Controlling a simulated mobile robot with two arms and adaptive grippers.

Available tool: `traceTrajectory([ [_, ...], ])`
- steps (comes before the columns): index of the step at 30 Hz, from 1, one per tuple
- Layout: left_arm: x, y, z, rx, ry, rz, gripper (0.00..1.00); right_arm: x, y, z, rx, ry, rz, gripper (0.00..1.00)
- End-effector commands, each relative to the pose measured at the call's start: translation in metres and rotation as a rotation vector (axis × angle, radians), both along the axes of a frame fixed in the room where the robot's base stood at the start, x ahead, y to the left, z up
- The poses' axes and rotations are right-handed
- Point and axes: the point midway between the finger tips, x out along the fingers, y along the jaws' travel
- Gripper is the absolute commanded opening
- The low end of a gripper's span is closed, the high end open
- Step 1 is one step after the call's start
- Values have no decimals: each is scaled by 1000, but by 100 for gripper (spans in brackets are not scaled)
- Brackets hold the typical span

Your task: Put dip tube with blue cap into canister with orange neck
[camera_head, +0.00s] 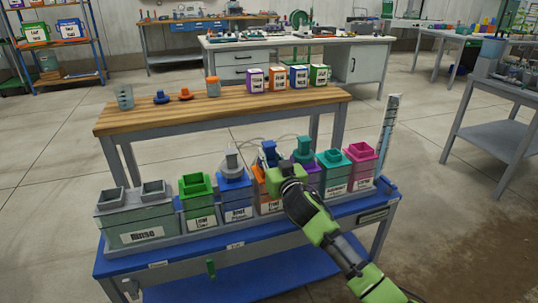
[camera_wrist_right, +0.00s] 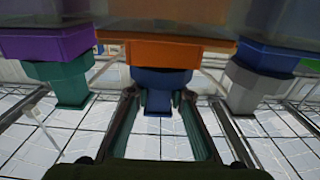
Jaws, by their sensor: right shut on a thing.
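The canister with the orange neck (camera_head: 260,189) stands in the middle of the row on the blue-topped skid. The dip tube's blue cap (camera_head: 269,151) shows above it, partly behind my right gripper (camera_head: 277,177). In the right wrist view, which looks upside down, the blue cap (camera_wrist_right: 158,78) lies right against the orange neck (camera_wrist_right: 155,52), in line with it. The right gripper's fingers (camera_wrist_right: 158,103) are on both sides of the cap, shut on it. The tube below the cap is hidden. My left gripper is not in view.
The blue canister (camera_head: 235,187) with a grey cap (camera_head: 231,162) and the purple canister with a teal cap (camera_head: 303,150) stand close on either side. A wooden bench (camera_head: 220,105) behind holds small canisters and loose caps. A clear graduated column (camera_head: 388,135) stands at right.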

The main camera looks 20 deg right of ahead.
Motion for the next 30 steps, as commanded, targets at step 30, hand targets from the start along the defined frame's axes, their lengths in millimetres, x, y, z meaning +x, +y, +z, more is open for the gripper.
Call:
traceTrajectory([
  [30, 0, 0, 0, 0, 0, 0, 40, -51, -1, -1, 2, 1, 1, 39],
])
